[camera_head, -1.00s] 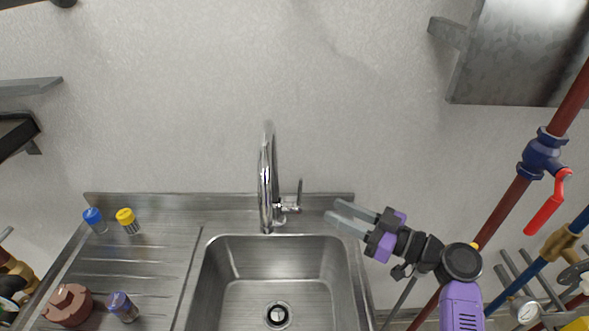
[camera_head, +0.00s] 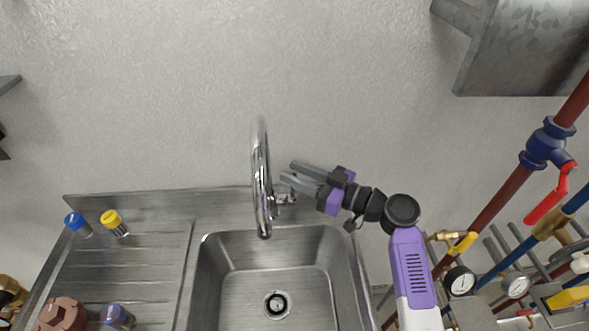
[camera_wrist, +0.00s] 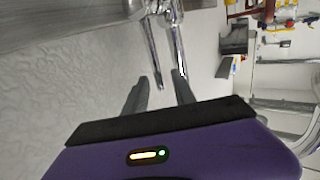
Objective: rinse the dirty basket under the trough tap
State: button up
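The chrome trough tap (camera_head: 262,185) stands behind the sink basin, with its spout arching forward. No water shows from it. My gripper (camera_head: 287,171) is open, its fingers pointing left at the tap's right side, where they hide the upright lever in the head view. In the wrist view my gripper (camera_wrist: 161,78) has its fingers apart, with chrome tap parts (camera_wrist: 165,40) ahead and a thin end showing between them. I cannot tell which is dirty.
The steel basin (camera_head: 225,275) is empty, with a round drain (camera_head: 277,304). A brown housing (camera_head: 62,314) sits at the drainboard's lower left. Pipes with a red-handled valve (camera_head: 546,146) and gauges crowd the right. A metal box (camera_head: 520,50) hangs upper right.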

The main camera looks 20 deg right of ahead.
jog(key=shift+w+a, duration=0.15)
jog(key=shift+w, duration=0.1)
grip_shut()
dwell(1.4)
